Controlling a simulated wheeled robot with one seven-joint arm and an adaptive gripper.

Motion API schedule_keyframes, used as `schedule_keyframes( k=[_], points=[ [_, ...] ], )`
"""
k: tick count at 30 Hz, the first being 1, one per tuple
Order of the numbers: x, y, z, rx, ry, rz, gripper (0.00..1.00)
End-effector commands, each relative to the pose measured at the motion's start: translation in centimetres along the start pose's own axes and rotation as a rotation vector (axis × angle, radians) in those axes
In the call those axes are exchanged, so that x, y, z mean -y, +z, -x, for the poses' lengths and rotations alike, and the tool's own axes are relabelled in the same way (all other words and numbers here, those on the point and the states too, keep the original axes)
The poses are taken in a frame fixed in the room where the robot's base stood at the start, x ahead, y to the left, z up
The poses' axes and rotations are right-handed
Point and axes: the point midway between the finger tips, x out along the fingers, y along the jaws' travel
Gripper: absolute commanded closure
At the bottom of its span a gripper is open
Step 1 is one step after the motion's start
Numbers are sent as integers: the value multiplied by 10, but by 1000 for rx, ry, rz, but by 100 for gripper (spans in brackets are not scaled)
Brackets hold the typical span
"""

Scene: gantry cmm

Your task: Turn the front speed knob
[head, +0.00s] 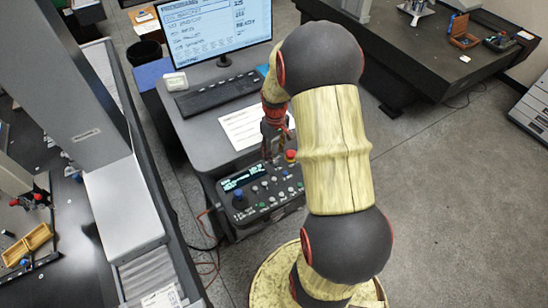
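The control panel (232,214) is a dark sloped console on the front of the desk, with a lit display (242,178), a blue-topped joystick (239,198), a red mushroom button (291,156) and several small knobs and buttons. The controls are too small to tell which one is the front speed knob. My gripper (272,158) points down at the far edge of the panel, left of the red button. It appears above the panel; contact cannot be told. Its fingers are small and dark, and their opening is unclear. My arm hides the panel's right side.
A desk (203,140) behind the panel carries a monitor (215,28), a keyboard (218,93) and a paper sheet (240,126). A grey machine with a dark bed stands at left. Cables lie on the floor left of the panel. Open floor lies at right.

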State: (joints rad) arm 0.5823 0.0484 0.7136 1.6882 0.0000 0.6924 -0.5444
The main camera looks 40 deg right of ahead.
Motion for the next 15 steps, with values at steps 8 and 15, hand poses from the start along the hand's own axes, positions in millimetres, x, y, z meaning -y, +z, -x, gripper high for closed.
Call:
schedule_keyframes(
  k=[8, 15],
  points=[
    [0, 0, -36, 0, 0, -1, 61],
    [0, 0, -45, -2, 1, -1, 61]
  ],
)
